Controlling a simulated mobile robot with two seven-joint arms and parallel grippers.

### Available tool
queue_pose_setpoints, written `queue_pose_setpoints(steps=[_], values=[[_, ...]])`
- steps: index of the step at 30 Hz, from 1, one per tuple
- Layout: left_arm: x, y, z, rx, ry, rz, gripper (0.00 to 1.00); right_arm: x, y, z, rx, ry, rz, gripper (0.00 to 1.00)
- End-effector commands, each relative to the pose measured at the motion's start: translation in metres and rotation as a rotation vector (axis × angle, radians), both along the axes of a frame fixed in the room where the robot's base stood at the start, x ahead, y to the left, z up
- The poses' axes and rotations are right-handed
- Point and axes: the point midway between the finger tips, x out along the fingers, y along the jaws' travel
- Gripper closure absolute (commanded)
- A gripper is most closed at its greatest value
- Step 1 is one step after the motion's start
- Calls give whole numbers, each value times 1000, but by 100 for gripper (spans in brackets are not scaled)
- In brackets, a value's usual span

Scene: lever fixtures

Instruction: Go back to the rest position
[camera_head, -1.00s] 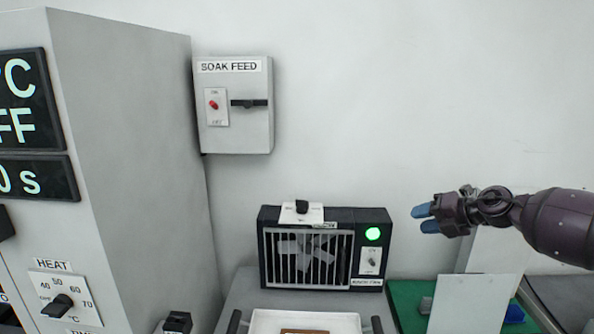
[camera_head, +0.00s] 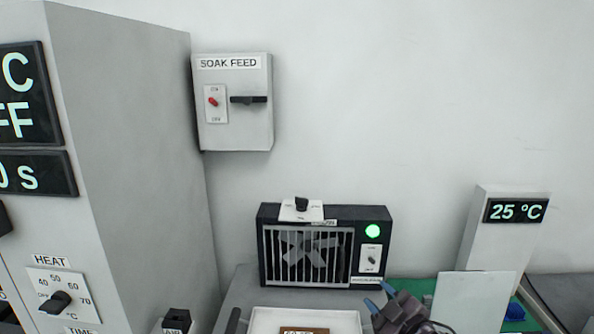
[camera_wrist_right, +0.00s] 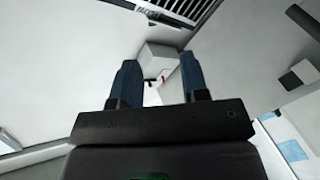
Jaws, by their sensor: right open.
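My right gripper (camera_head: 380,298) is low in the head view, just in front of the fan unit's lower right corner and beside the white tray (camera_head: 262,318). Its two blue fingertips are apart, with nothing between them. In the right wrist view the open fingers (camera_wrist_right: 157,82) frame a pale wall and a white box (camera_wrist_right: 160,62) with a small red part. My left gripper is in neither view.
A black fan unit (camera_head: 275,218) with a lit green lamp stands behind the tray. The SOAK FEED box (camera_head: 235,130) hangs on the wall. A large grey cabinet (camera_head: 130,150) fills the left. A 25 °C display post (camera_head: 480,245) and a pale panel (camera_head: 470,300) stand at right.

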Motion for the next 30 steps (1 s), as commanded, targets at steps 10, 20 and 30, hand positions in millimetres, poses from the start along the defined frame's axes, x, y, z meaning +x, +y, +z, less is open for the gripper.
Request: queue_pose_setpoints(steps=[10,20,30], values=[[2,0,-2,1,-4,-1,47,-94,-47,-93,327,294,-249,59],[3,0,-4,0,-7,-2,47,-210,-93,-180,480,495,-506,59],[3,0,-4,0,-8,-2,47,-274,-99,-220,493,607,-590,59]])
